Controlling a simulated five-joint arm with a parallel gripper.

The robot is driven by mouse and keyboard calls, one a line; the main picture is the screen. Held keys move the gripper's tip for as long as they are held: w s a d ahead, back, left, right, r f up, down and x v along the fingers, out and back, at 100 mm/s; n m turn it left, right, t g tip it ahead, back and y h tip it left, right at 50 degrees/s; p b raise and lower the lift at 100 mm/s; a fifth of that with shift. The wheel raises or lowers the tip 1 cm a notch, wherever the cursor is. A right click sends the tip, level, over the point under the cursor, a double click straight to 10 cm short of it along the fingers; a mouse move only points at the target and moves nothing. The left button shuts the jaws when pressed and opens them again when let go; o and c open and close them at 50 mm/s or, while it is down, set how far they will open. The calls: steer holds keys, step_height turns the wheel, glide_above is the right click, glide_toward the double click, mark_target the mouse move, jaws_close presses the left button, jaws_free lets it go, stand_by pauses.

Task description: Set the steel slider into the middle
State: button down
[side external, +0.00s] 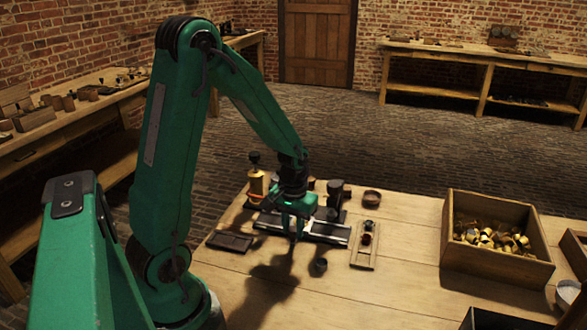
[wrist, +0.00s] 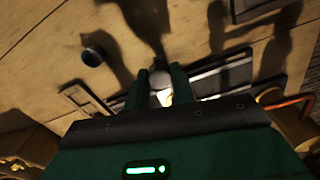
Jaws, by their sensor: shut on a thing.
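My gripper (side external: 297,232) is down at a low dark base with pale rails (side external: 328,231) on the wooden table. In the wrist view its two green fingers (wrist: 158,78) are shut on a pale, rounded piece (wrist: 159,90), which looks like the steel slider. The rails (wrist: 212,82) run beside the fingers there. The gripper hides the slider in the side view. I cannot tell exactly where along the rails the slider is.
A brass jar (side external: 257,183) stands left of the gripper, and a dark jar (side external: 335,194) to its right. A small dark cup (side external: 320,265), a dark flat tray (side external: 229,242) and a wooden-framed piece (side external: 364,247) are close by. A crate (side external: 497,265) holds brass parts.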

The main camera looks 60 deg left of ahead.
steer(key=shift+w, duration=0.15)
steer(key=c, duration=1.2)
jaws_free()
steer(key=shift+o, duration=0.2)
steer(key=shift+r, duration=0.1)
steer(key=shift+r, duration=3.85)
steer(key=shift+d+r, duration=0.1)
steer(key=shift+d, duration=0.05)
